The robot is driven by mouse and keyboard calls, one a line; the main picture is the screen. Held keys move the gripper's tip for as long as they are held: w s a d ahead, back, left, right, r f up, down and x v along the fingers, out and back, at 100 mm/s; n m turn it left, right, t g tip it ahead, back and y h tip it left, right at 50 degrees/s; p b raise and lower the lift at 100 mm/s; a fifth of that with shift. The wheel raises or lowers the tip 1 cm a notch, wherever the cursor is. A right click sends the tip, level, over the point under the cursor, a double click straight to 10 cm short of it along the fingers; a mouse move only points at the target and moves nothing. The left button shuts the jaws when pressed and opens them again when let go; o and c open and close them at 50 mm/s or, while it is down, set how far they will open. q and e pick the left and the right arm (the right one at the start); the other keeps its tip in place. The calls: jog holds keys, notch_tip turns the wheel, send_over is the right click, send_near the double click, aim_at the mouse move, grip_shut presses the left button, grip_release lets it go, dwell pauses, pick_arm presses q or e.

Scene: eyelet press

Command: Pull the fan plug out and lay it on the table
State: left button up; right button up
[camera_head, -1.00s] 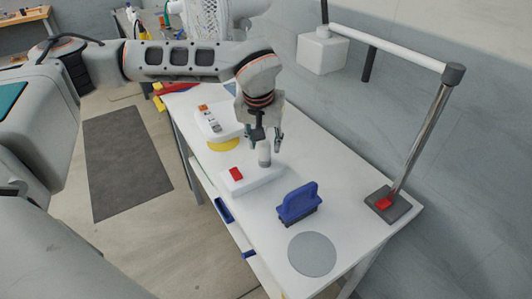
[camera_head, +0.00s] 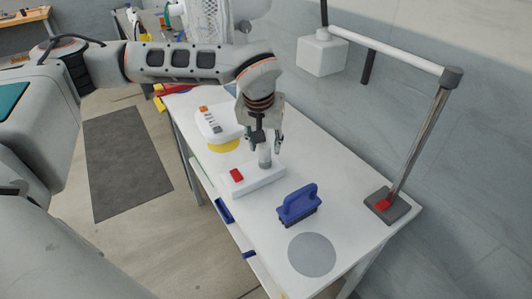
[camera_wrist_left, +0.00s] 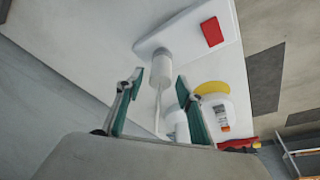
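The fan plug (camera_head: 264,157), a pale cylinder, stands upright in a white socket block (camera_head: 262,181) with a red switch. In the left wrist view the plug (camera_wrist_left: 162,68) meets the block (camera_wrist_left: 190,34), and a pale cord runs back from it between my fingers. My left gripper (camera_head: 264,147) is above the block, its fingers open on either side of the plug's top. The left wrist view shows gaps between both fingertips (camera_wrist_left: 160,79) and the plug. My right gripper is not in view.
A blue brush (camera_head: 298,204) and a grey disc (camera_head: 312,254) are on the table near the block. A lamp base (camera_head: 388,206) stands at the right edge. Bare table lies between brush and lamp.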

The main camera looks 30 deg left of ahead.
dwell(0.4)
pick_arm(q)
jog(key=shift+p, duration=0.35)
grip_shut()
